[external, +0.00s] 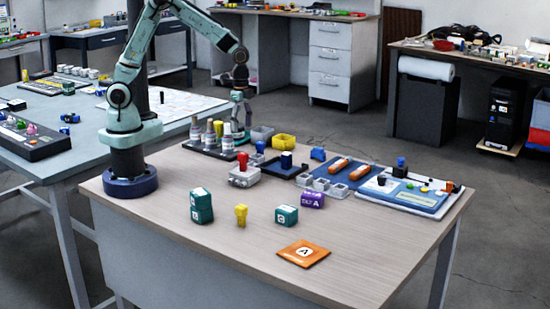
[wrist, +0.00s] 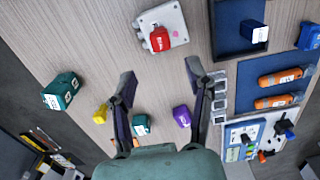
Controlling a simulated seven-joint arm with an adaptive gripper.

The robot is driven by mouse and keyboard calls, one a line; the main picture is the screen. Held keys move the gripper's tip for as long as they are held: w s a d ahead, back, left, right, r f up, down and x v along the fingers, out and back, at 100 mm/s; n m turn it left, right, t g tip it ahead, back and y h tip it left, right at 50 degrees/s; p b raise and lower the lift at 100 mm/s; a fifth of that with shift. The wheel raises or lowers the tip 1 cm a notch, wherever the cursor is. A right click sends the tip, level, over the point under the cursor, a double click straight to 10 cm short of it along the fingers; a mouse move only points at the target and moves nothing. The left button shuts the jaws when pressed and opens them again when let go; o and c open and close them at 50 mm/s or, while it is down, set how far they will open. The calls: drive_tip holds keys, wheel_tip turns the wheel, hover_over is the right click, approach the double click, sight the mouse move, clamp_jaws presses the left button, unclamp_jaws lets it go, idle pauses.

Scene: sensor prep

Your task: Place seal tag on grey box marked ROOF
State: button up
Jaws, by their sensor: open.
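A grey box (external: 243,179) stands left of the table's middle; no ROOF marking is readable on it. A red block (external: 242,161) with a white label, possibly the seal tag, appears to rest on this box. In the wrist view, the red block (wrist: 158,39) overlaps the face of the grey box (wrist: 178,18); its lettering is too small to read surely. My gripper (external: 241,121) is raised over the back of the table. In the wrist view my gripper (wrist: 160,72) has its fingers wide apart with nothing between them.
Teal blocks (external: 201,206) (external: 286,215), a yellow piece (external: 241,214), a purple block (external: 312,200) and an orange plate (external: 303,253) stand or lie nearer the front. Bottles (external: 228,138) stand in a dark tray behind. The front left is clear.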

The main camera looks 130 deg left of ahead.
drive_tip(key=s+d+r, duration=0.1)
drive_tip(key=d+r, duration=0.5)
drive_tip(key=d, duration=0.5)
drive_tip(key=s+d+r+n, duration=0.1)
drive_tip(key=s+d+r, duration=0.1)
drive_tip(key=s+d, duration=0.8)
drive_tip(key=shift+s+d+r+y, duration=0.3)
drive_tip(key=shift+s+y, duration=0.1)
drive_tip(key=shift+s, duration=0.15)
